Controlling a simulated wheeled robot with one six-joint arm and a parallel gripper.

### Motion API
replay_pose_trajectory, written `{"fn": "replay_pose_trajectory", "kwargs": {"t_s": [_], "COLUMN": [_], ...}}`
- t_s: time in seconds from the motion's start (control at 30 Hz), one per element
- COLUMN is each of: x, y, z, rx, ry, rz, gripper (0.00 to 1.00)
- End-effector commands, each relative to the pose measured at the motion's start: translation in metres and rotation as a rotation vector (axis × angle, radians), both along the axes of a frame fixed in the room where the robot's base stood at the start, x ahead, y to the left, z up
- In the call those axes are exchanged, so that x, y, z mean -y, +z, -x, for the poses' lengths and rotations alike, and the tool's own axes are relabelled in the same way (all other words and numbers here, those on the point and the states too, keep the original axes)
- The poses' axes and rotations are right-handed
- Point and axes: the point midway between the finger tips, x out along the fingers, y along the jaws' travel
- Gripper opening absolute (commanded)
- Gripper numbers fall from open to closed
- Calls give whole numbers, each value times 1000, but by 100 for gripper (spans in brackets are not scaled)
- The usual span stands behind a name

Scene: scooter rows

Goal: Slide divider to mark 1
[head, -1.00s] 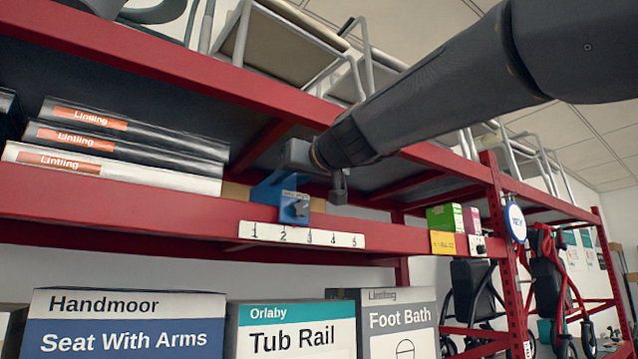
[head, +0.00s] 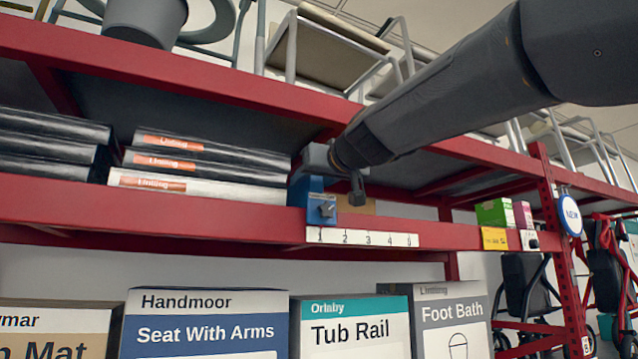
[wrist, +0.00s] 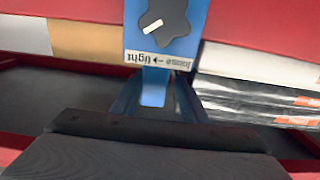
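The blue divider (head: 316,197) stands on the red shelf, its front plate hanging over the shelf edge. In the head view its plate is above the 1 on the white number strip (head: 362,237). The wrist view shows the plate upside down (wrist: 185,45), with a dark knob (wrist: 165,18) bearing a white pointer mark, and a label reading "loose" and "tight". My gripper (head: 335,172) is at the top of the divider, right up against it. Its fingertips are largely hidden, so I cannot tell whether it grips or only touches.
Flat Lintling boxes (head: 205,172) lie on the shelf just left of the divider. Small green (head: 494,212) and pink boxes stand farther right. Large cartons (head: 205,330) stand below.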

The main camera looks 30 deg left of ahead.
Motion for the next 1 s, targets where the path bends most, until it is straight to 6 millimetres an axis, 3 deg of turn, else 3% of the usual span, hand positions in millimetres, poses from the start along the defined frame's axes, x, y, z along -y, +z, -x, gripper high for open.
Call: {"fn": "replay_pose_trajectory", "kwargs": {"t_s": [0.57, 1.0], "x": [4, 51], "y": [1, -1], "z": [-1, 32], "rx": [2, 3], "ry": [-4, -3], "rz": [-1, -2], "gripper": [45, 45]}}
